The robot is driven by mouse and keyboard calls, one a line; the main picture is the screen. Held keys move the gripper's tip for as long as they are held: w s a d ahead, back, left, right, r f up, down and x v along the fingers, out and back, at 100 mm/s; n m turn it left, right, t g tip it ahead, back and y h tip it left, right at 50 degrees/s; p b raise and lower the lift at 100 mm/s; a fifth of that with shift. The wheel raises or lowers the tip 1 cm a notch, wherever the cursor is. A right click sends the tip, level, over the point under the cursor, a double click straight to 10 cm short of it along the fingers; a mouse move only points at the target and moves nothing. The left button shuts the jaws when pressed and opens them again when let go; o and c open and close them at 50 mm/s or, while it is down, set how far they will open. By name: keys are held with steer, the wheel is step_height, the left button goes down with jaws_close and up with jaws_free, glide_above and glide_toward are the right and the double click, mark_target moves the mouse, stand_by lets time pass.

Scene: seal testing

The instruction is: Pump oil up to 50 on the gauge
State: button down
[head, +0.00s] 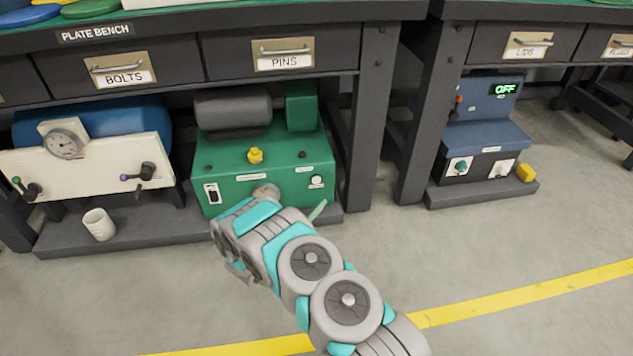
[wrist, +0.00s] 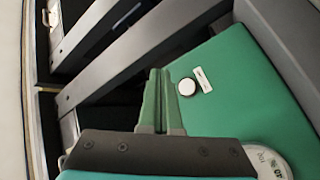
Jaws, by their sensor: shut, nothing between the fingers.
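The green oil unit (head: 225,160) stands on the shelf under the plate bench. It has a yellow knob (head: 255,155) on top, a black switch (head: 212,193) at front left and a round white button (head: 316,180) at front right. A round dial (head: 265,191) on its front is partly covered by my arm. The dial's edge shows in the wrist view (wrist: 268,162), but no needle reading is legible. My gripper (head: 318,211) is shut and empty, its green fingers (wrist: 160,73) in front of the unit, just below the white button (wrist: 187,87). Contact cannot be told.
A white panel (head: 100,168) with a gauge (head: 62,145) and levers stands left, before a blue tank (head: 90,115). A white cup (head: 99,224) sits on the low shelf. A dark table leg (head: 368,130) is right of the unit. A blue machine (head: 480,135) reads OFF. Floor ahead is open.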

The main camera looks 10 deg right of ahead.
steer(key=shift+w+b, duration=0.95)
steer(key=shift+w, duration=3.15)
steer(key=shift+w, duration=0.15)
steer(key=shift+w, duration=0.3)
steer(key=shift+w, duration=0.35)
steer(key=shift+s, duration=0.1)
steer(key=shift+s+p, duration=0.3)
steer(key=shift+s, duration=0.4)
steer(key=shift+s+p, duration=0.65)
steer(key=shift+s, duration=1.85)
